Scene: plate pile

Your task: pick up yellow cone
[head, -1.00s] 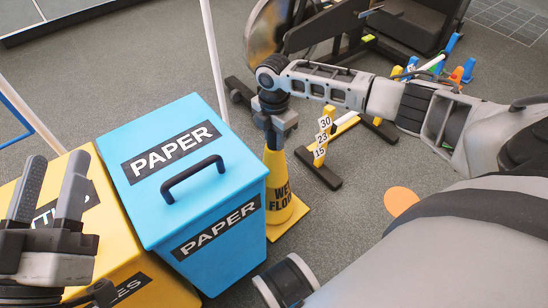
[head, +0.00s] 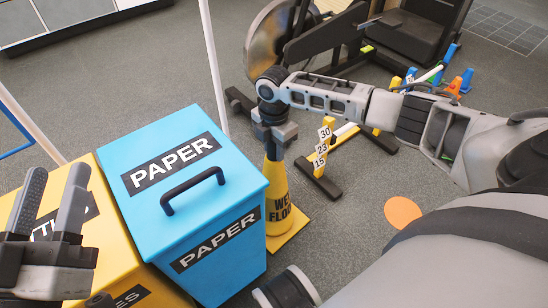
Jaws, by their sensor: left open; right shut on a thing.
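A yellow cone (head: 277,190) with dark "WET FLOOR" lettering stands upright on a square yellow base, just right of the blue bin. My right gripper (head: 275,143) is directly above it, pointing down, with its fingers shut on the cone's top. The cone's left edge is partly hidden by the blue bin, and its tip is hidden by the gripper. My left gripper (head: 50,205) is open and empty at the far left, over the yellow bin.
A blue PAPER bin (head: 150,140) with a black handle stands beside a yellow bin (head: 105,245). An exercise machine (head: 350,40) stands behind my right arm. An orange disc (head: 402,211) lies on clear floor.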

